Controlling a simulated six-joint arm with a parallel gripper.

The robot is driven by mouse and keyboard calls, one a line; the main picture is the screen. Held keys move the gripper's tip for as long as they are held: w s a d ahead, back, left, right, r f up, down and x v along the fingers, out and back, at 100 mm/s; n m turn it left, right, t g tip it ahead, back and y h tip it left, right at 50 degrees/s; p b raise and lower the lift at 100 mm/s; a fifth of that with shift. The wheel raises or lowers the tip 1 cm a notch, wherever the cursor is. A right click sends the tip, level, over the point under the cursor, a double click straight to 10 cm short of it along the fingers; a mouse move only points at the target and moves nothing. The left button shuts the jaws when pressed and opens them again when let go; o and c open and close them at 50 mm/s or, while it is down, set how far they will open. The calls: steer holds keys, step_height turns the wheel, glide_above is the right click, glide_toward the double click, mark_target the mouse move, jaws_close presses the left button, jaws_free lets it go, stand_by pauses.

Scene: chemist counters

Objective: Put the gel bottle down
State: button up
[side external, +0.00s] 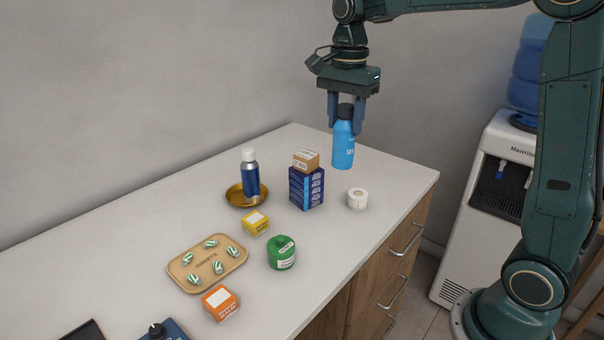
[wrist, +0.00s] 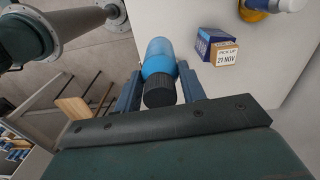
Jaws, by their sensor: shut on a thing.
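The gel bottle (side external: 343,150) is light blue with a black cap and is upright. My gripper (side external: 346,118) points straight down and is shut on its upper part, near the cap. In the side view the bottle is at the far right end of the white counter (side external: 300,256); I cannot tell whether its base touches the surface. In the wrist view the bottle (wrist: 160,62) sits between the two fingers (wrist: 159,88), cap toward the camera.
Left of the bottle, dark blue boxes (side external: 306,190) carry a small tan box (side external: 306,160). A white roll (side external: 357,198) stands in front. A dark blue bottle (side external: 250,176) stands on a brass dish (side external: 235,198).

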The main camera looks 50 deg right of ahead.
steer(key=w+a+n, duration=0.2)
steer(key=a+n, duration=0.1)
steer(key=a, duration=0.9)
steer(key=w+a+n, duration=0.2)
steer(key=a+n, duration=0.1)
steer(key=a, duration=0.9)
step_height(320, 180, down, 16)
steer(key=shift+w+d+r, duration=0.2)
steer(key=shift+f, duration=2.1)
steer(key=shift+f, duration=0.15)
steer(key=o, duration=1)
steer(key=shift+o, duration=0.2)
